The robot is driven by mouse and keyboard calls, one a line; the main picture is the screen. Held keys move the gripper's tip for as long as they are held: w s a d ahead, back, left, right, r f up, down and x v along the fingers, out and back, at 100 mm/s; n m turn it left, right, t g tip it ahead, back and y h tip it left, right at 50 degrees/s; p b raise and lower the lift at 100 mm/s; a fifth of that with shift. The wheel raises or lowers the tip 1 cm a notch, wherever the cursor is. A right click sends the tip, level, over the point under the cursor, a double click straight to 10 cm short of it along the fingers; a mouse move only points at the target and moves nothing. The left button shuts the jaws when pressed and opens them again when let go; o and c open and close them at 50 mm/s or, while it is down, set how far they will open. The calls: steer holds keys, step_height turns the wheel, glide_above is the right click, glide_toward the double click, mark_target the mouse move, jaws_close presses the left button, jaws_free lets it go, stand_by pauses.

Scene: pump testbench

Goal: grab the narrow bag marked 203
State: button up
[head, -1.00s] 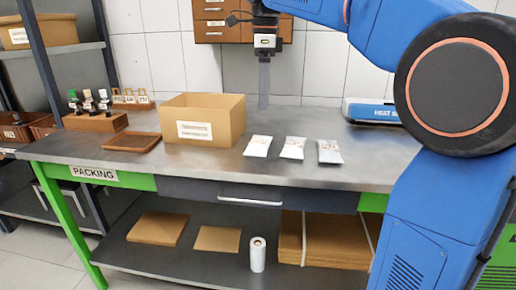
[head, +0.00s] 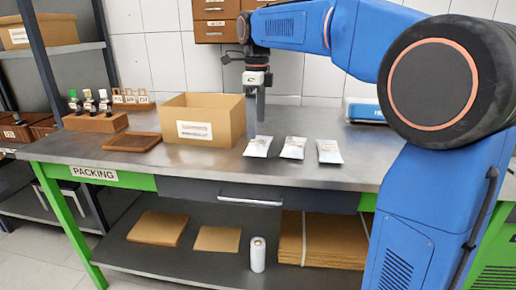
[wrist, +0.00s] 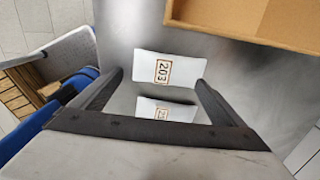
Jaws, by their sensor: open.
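A white bag marked 203 (wrist: 168,68) lies flat on the grey table in the wrist view, just beyond and between my open fingertips. In the head view it appears to be the leftmost (head: 258,147) of three small white bags, where its print is too small to read. My gripper (head: 256,130) points down, close above this bag's back edge. It is open and empty, its two dark fingers spread on either side in the wrist view (wrist: 160,82). A second white bag (wrist: 165,110) lies nearer, between the fingers; its mark is partly hidden.
An open cardboard box (head: 202,120) stands just left of the bags. A third bag (head: 329,151) lies at the right, with a blue and white heat sealer (head: 363,111) behind it. A brown tray (head: 132,142) lies further left. The table front is clear.

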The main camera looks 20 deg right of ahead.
mark_target(258, 144)
steer(key=shift+s+d+f, duration=0.1)
steer(key=shift+s+f, duration=0.05)
steer(key=shift+f, duration=3.15)
steer(key=c, duration=1.3)
